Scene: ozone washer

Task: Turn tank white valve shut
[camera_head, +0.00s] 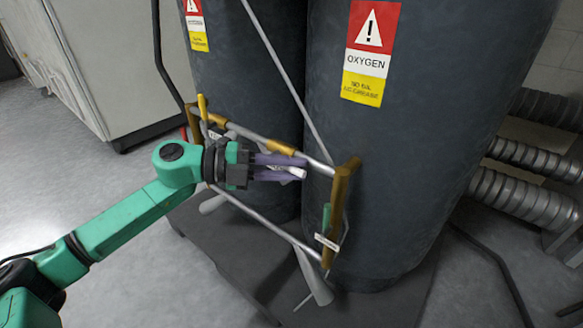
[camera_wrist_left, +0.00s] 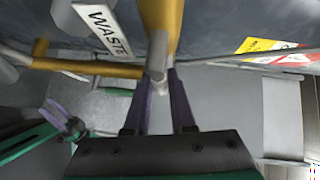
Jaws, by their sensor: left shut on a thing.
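The white valve (camera_head: 293,171) is a small pale handle on the pipe frame in front of the dark tanks. My left gripper (camera_head: 282,168) reaches it from the left, its purple fingers on either side of it. In the left wrist view, the pale handle (camera_wrist_left: 157,72) sits between the fingertips, below a brass pipe (camera_wrist_left: 160,20). The left gripper is shut on it. The fingers hide part of the handle, so its exact angle is unclear. My right gripper (camera_wrist_left: 66,120) shows small at the left of the left wrist view; I cannot tell its opening.
A dark oxygen tank (camera_head: 400,130) stands close behind the frame, with a second tank (camera_head: 250,60) beside it. Brass-cornered pipes (camera_head: 341,190) surround the gripper. A WASTE label (camera_wrist_left: 103,28) hangs near it. A pale cabinet (camera_head: 110,60) stands at the back left; open floor lies before it.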

